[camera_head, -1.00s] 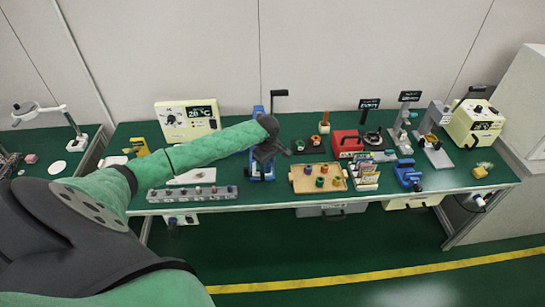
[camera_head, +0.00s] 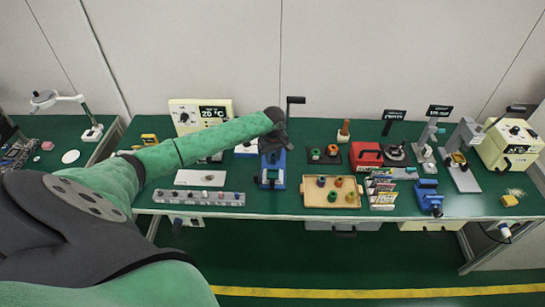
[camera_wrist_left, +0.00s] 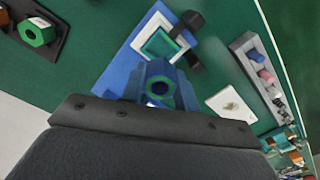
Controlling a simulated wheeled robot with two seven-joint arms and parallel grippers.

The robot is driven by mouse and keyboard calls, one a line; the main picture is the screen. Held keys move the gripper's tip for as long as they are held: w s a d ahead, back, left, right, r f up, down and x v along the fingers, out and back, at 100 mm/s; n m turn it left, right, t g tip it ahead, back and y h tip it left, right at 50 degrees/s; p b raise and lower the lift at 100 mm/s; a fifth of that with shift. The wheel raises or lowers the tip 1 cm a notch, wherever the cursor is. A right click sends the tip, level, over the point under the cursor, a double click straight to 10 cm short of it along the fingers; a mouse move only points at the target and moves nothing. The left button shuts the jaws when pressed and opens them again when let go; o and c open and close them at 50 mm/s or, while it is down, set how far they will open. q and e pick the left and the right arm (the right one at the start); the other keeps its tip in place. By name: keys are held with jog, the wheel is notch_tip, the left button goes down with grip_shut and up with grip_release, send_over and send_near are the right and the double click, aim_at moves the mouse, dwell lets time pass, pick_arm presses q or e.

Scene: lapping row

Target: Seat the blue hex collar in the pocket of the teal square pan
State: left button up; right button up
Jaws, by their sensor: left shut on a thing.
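The blue hex collar (camera_wrist_left: 158,90) is held in my left gripper (camera_wrist_left: 158,92), its open hole facing the wrist camera. The teal square pan (camera_wrist_left: 160,48) shows just beyond it as a teal square with a pale border, on a blue base (camera_wrist_left: 112,72). The collar is apart from the pan's middle in the picture; the height between them is hard to tell. My right gripper is in neither view.
A green hex collar (camera_wrist_left: 37,31) sits on a dark plate at left in the wrist view. A grey block with pegs (camera_head: 198,197) lies along the bench's front edge. A wooden tray (camera_head: 318,203) with several coloured collars is right of the press. The press's dark lever (camera_head: 295,99) stands up behind my gripper.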

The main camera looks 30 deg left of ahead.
pick_arm(q)
jog(key=shift+r, duration=0.15)
jog(key=shift+f, duration=2.95)
jog(key=shift+s+p, duration=0.1)
jog(key=shift+p, duration=0.3)
jog(key=shift+f, duration=0.8)
jog(key=o, duration=1.1)
jog(key=shift+c, duration=0.2)
jog(key=shift+b, duration=0.3)
